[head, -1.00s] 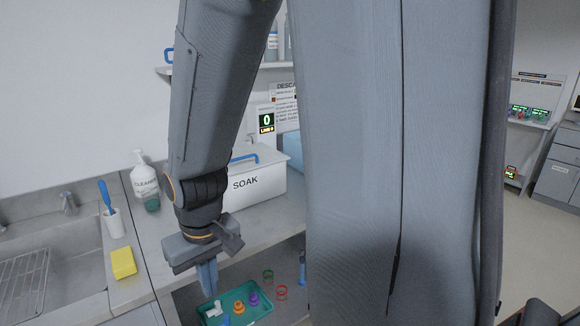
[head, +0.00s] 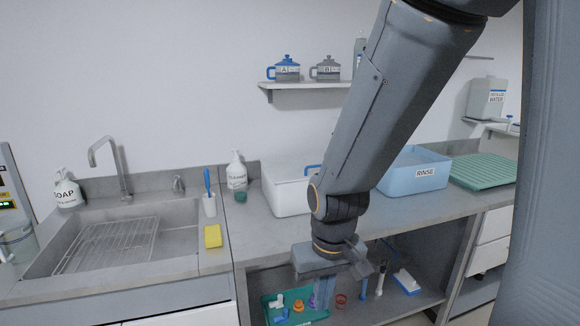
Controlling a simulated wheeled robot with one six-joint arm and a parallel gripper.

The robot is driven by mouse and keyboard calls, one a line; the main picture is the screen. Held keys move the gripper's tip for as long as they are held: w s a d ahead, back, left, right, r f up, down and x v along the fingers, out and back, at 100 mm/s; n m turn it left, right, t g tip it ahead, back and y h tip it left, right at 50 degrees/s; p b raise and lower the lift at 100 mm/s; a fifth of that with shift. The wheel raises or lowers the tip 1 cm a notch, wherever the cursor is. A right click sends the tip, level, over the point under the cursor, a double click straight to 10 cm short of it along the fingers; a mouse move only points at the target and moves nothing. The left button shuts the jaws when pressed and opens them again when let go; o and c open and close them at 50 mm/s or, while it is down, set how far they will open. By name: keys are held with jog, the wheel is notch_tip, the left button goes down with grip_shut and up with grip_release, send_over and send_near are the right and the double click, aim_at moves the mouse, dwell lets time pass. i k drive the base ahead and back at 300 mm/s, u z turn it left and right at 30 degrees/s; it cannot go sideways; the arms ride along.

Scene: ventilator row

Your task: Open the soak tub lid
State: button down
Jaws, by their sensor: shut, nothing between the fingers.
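The soak tub (head: 290,191) is a white box on the counter against the wall, partly hidden behind my arm. Its white lid (head: 283,170) is on it, shut as far as I can see. The lid's blue handle (head: 312,169) shows only in part beside my arm. My gripper (head: 322,298) points down, in front of and below the counter top, by the teal tray on the lower shelf. It is shut and empty, well apart from the lid.
A blue rinse tub (head: 412,172) stands right of the soak tub, then a green ribbed mat (head: 485,171). A cleaner bottle (head: 237,174), blue-handled brush cup (head: 209,204) and yellow sponge (head: 213,236) stand left. The teal tray (head: 268,311) holds small coloured parts. Counter in front of the tub is clear.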

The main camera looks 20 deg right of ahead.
aim_at(302, 168)
jog(key=z, duration=0.15)
jog(key=i, duration=0.95)
jog(key=z, duration=0.4)
